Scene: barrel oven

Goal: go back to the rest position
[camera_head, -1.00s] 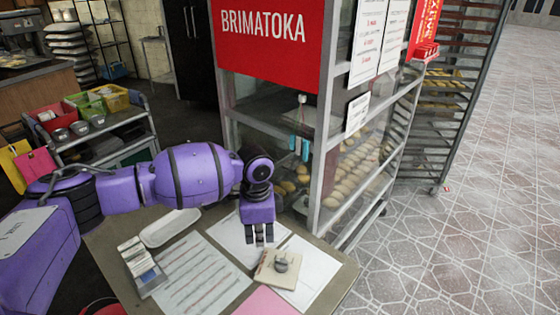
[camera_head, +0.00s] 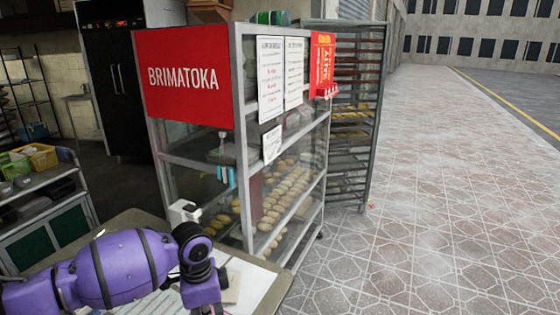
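My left arm comes in from the lower left and lies over the table (camera_head: 130,222). My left gripper (camera_head: 206,309) is at the bottom edge of the head view, pointing down. Its fingertips are cut off by the frame, so I cannot tell whether it is open or shut. White paper (camera_head: 252,284) lies on the table to the right of the gripper. A small beige item (camera_head: 231,290) shows just beside the wrist, partly hidden. My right gripper is not in view.
A glass cabinet (camera_head: 240,170) with bread and a red BRIMATOKA sign (camera_head: 183,77) stands just behind the table. A tall tray rack (camera_head: 350,110) is beyond it. A cart (camera_head: 45,205) stands at left. Open paved floor (camera_head: 450,220) fills the right.

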